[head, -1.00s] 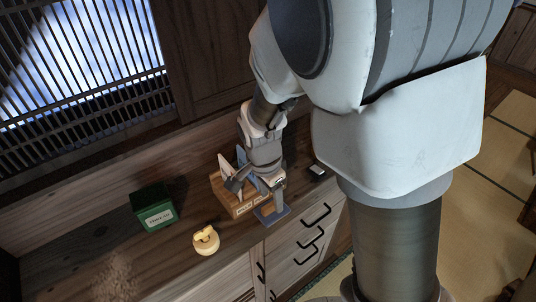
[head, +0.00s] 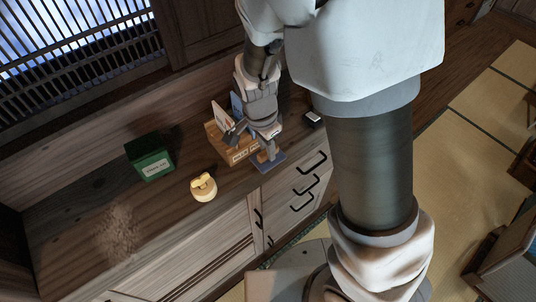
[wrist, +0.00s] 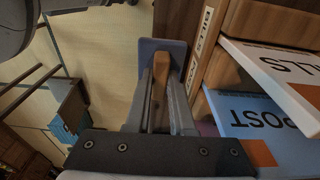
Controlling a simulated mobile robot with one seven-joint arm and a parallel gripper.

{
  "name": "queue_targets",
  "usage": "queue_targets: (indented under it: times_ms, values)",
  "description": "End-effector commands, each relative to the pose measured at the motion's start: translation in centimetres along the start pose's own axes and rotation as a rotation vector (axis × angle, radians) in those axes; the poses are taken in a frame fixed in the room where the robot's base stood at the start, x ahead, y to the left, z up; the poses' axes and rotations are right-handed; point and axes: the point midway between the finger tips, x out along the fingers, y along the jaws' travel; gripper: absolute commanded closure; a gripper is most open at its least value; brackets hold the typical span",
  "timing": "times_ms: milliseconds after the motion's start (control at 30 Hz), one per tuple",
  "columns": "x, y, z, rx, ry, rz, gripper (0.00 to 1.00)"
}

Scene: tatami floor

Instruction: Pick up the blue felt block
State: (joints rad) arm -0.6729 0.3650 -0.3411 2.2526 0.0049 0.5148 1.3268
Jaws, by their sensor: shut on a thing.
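The blue felt block (head: 272,163) is a flat blue-grey pad with a wooden grip on top. In the head view it is at the front edge of the cabinet top, just in front of a wooden letter box. My gripper (head: 266,152) points down at it. In the wrist view the fingers (wrist: 160,90) are closed on both sides of the wooden grip, and the blue pad (wrist: 175,48) shows beyond the fingertips. Part of the grip is hidden between the fingers. I cannot tell whether the pad touches the cabinet top.
The wooden letter box (head: 242,154) with upright envelopes stands close beside the block. A green box (head: 150,159) and a round yellow object (head: 203,187) stand to the left. A small dark item with a pale top (head: 312,120) lies to the right. Drawers with black handles are below.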

Motion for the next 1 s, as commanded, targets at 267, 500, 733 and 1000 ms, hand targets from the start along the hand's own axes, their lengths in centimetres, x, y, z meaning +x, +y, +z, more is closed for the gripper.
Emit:
queue_targets:
  times_ms: [267,500,733,1000]
  values:
    - [-0.1,0.0,0.0,0.0,0.0,-0.001,1.0]
    - [-1.9,-0.1,-0.2,0.0,0.0,-0.005,1.0]
    - [-5.0,1.5,-1.0,0.003,-0.001,-0.003,1.0]
    - [-7.9,6.4,-2.4,0.004,-0.001,-0.005,1.0]
